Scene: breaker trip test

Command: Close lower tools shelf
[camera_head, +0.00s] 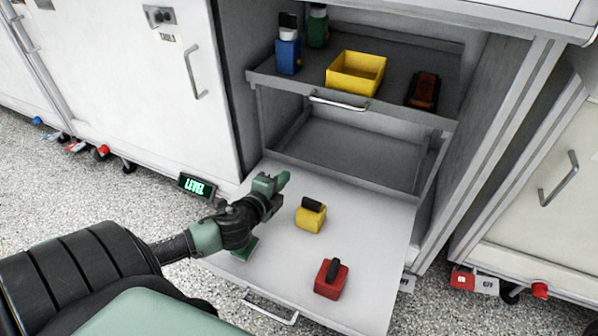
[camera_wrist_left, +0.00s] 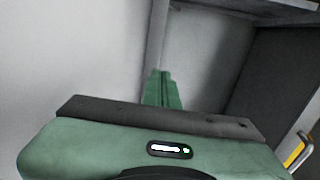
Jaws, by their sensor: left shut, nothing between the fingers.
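The lower tools shelf (camera_head: 375,240) is pulled well out of the cabinet, its front handle (camera_head: 270,306) toward me. A yellow block with a black top (camera_head: 310,215) and a red block with a black top (camera_head: 331,279) stand on it. My left gripper (camera_head: 277,181) is shut and empty, above the left side of the shelf near the cabinet opening. Its shut green fingers show in the left wrist view (camera_wrist_left: 162,88), pointing at pale surfaces. My left arm hides the shelf's left front part. My right gripper is not in view.
The upper shelf (camera_head: 285,84) holds blue and green bottles, a yellow bin (camera_head: 356,73) and a dark orange-black item (camera_head: 424,91). A closed white door (camera_head: 160,80) is at left, another cabinet (camera_head: 535,205) at right.

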